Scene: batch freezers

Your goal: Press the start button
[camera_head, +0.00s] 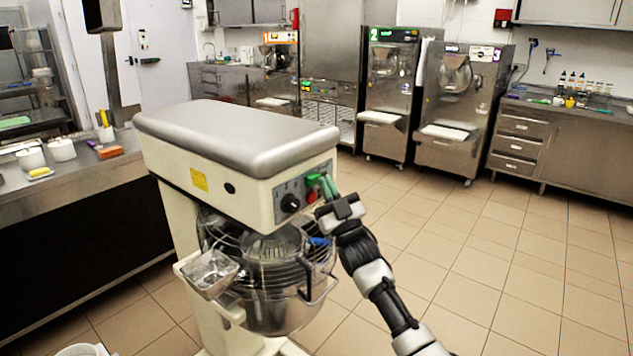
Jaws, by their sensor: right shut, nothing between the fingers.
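A large cream planetary mixer (220,150) with a grey top stands in the middle of the view. On its front panel are a black knob (290,203), a green button (312,180) and a red button (311,197) below it. My right gripper (328,186) has green fingertips and is shut and empty. Its tips are at the panel, just right of the green button in the picture. Whether they touch the button I cannot tell. My left gripper is not in view.
The mixer's wire guard and steel bowl (275,310) sit below the panel, close to my right forearm. A counter (100,172) with white containers is at the left. Steel machines (460,100) line the back wall. The tiled floor (480,270) at the right is clear.

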